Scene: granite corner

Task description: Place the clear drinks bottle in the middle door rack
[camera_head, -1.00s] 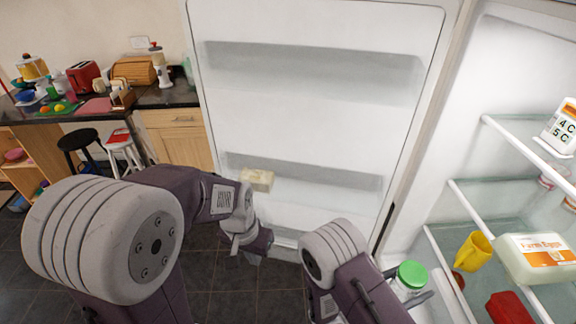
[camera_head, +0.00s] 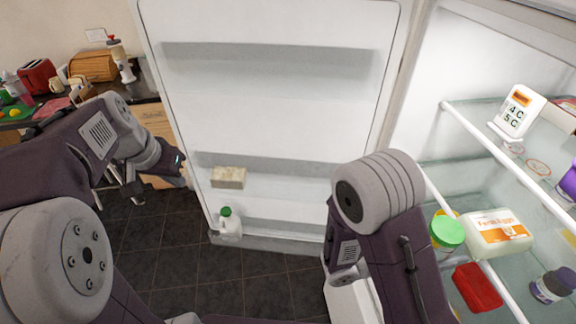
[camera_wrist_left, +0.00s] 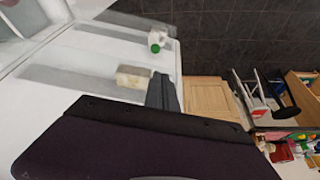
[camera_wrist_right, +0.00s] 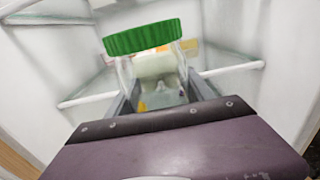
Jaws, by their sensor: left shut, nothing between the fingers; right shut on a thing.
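The clear drinks bottle (camera_wrist_right: 124,70) has a wide green lid, which fills the top of the right wrist view. In the head view its lid (camera_head: 447,232) shows beside my right forearm, in front of the fridge shelves. My right gripper (camera_wrist_right: 158,86) is shut on the bottle; in the head view my arm hides the fingers. The middle door rack (camera_head: 305,188) is on the open fridge door and holds a pale block (camera_head: 228,177) at its left end. My left gripper (camera_head: 180,164) is shut and empty, left of the door; its fingers (camera_wrist_left: 163,92) show in the left wrist view.
A white bottle with a green cap (camera_head: 229,224) stands in the lowest door rack. The fridge shelves on the right hold an egg box (camera_head: 497,232), a red item (camera_head: 477,287) and a thermometer (camera_head: 517,112). The middle rack is clear right of the block.

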